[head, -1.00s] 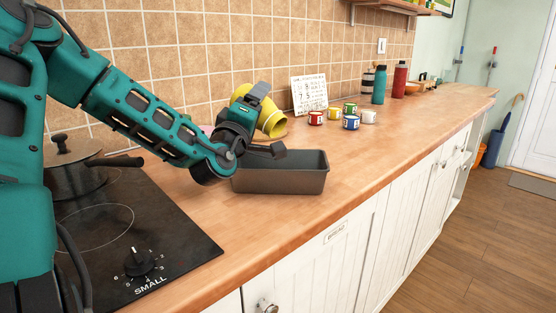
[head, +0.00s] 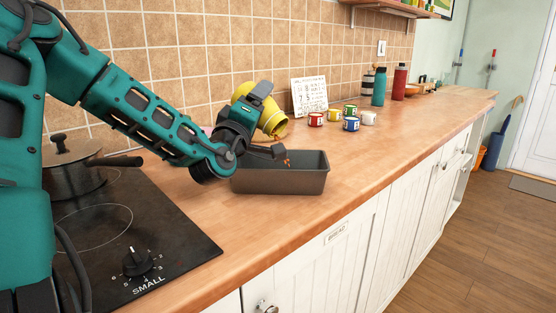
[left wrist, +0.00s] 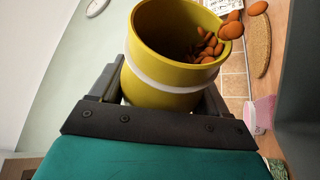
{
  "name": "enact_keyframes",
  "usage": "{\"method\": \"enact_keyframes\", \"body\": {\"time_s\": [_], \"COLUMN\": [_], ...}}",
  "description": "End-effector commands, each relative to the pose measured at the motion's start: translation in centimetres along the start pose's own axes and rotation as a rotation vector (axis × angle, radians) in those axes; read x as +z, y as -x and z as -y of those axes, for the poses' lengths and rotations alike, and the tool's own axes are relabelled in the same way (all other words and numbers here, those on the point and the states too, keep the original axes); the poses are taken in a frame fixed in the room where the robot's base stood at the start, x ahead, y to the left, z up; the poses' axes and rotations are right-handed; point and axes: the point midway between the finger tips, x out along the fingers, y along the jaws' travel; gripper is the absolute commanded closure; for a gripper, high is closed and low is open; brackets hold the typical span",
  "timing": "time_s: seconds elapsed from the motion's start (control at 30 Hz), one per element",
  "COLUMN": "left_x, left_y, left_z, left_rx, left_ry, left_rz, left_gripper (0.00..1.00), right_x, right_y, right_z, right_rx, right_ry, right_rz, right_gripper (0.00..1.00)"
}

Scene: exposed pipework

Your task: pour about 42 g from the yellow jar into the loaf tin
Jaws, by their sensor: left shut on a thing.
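The yellow jar (head: 271,119) is tilted over the loaf tin, its mouth to the right and downward in the head view. My left gripper (head: 262,122) is shut around it. In the left wrist view the jar (left wrist: 165,62) has a white band and holds orange-brown pieces (left wrist: 207,46); a few are at or past its rim. In the head view a few orange pieces (head: 287,161) are in the air above the tin. The dark grey loaf tin (head: 280,181) stands on the counter below; its floor is hidden. My right gripper is not in view.
Several small coloured mugs (head: 351,123) and a white card (head: 309,95) stand behind the tin. A teal bottle (head: 379,87) and a red bottle (head: 399,82) are farther back. A pot (head: 75,165) sits on the black hob at left. The counter (head: 390,150) is clear right of the tin.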

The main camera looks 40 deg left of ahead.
Motion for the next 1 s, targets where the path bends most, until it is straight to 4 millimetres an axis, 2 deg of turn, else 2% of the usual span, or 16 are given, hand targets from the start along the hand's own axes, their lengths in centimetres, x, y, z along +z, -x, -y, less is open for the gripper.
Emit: {"method": "enact_keyframes", "body": {"time_s": [1.0], "left_x": [0.20], "left_y": [0.04], "left_z": [-0.26], "left_rx": [0.019], "left_ry": [-0.042], "left_rz": [0.005], "left_gripper": [0.60], "right_x": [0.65], "right_y": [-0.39], "right_z": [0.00], "right_rx": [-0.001], "right_ry": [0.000], "right_rz": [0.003], "right_gripper": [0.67]}}
